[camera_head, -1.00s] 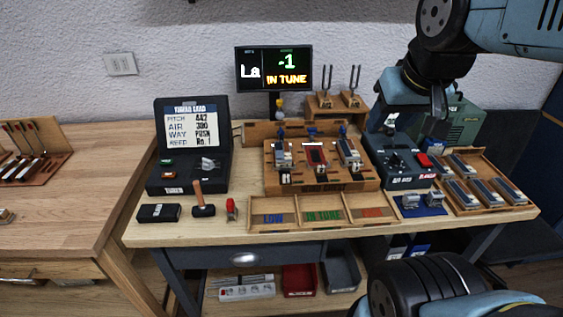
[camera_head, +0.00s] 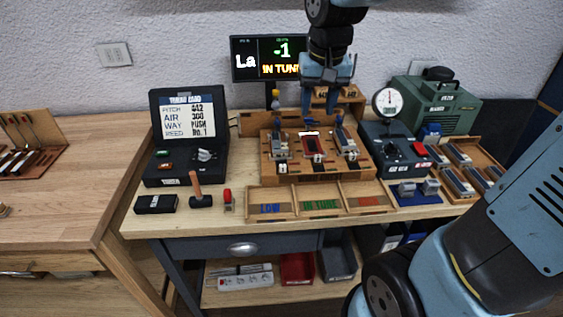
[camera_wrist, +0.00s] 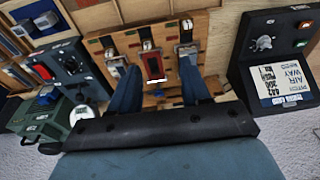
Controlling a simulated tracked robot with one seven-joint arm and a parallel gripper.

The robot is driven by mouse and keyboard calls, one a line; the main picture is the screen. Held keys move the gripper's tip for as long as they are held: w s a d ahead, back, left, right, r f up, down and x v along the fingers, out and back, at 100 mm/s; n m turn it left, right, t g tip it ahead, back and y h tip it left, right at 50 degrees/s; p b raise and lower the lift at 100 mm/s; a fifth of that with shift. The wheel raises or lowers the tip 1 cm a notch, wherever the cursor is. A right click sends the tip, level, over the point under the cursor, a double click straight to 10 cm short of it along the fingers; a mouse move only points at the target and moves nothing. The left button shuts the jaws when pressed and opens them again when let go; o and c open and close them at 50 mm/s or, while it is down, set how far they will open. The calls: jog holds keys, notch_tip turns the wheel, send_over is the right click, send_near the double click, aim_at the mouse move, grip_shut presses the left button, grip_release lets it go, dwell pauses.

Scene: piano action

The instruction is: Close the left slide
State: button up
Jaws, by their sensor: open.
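The wooden block (camera_head: 270,174) stands at the middle of the bench and bears three units side by side. The left one is a grey metal slide (camera_head: 281,148), the middle one is red (camera_head: 312,148), the right one is grey (camera_head: 348,143). I cannot tell how far the left slide is open. My gripper (camera_head: 320,112) points down, open and empty, over the back of the block, right of the left slide. In the wrist view, where the order is reversed, the left slide (camera_wrist: 187,50) lies by the right finger, and the red unit (camera_wrist: 153,66) lies between my fingers (camera_wrist: 158,76).
The tuner case (camera_head: 187,135) stands left of the block. A three-part tray (camera_head: 318,213) lies in front. The screen (camera_head: 250,72) stands behind.

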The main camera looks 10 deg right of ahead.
jog(key=g, duration=0.2)
send_over(282, 164)
notch_tip(282, 164, down, 6)
notch_tip(282, 164, down, 14)
jog(key=shift+s+d+r, duration=0.1)
dwell(0.3)
grip_shut()
dwell(0.5)
